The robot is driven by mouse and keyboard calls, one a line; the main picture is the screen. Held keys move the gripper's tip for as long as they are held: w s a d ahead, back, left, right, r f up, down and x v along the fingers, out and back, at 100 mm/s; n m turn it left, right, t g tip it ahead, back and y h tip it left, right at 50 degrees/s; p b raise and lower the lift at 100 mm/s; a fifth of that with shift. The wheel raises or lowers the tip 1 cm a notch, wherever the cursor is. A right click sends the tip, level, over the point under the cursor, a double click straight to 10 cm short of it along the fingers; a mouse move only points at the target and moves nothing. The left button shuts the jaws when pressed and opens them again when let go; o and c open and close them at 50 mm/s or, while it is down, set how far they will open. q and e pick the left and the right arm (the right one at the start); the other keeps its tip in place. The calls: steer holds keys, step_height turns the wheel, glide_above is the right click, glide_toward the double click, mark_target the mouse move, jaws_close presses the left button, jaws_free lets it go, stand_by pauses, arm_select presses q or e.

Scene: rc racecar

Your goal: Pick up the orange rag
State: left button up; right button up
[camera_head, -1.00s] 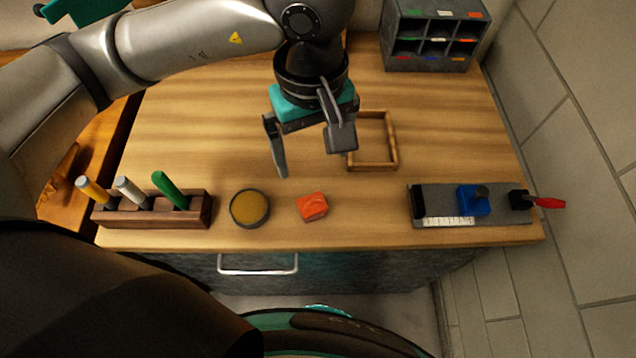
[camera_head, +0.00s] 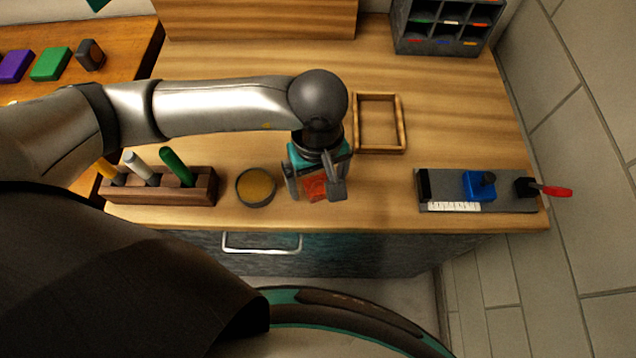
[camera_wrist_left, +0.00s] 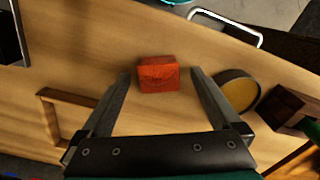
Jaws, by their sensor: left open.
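The orange rag (camera_head: 315,187) is a small folded block lying on the wooden tabletop near its front edge. In the head view my left gripper (camera_head: 316,194) is over it, with one finger at each side, and partly hides it. In the left wrist view the rag (camera_wrist_left: 158,74) shows whole, between and slightly beyond the tips of my open left gripper (camera_wrist_left: 158,73). There is a gap on both sides, and the fingers do not hold it. My right gripper is not in view.
A round tin with a yellow top (camera_head: 256,187) stands close left of the rag. A wooden rack (camera_head: 205,188) with several upright tools is further left. An empty wooden frame (camera_head: 402,125) lies behind to the right. A grey fixture (camera_head: 450,187) sits at the right.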

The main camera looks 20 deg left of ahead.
arm_select(q)
steer(key=shift+f, duration=0.3)
steer(key=c, duration=1.4)
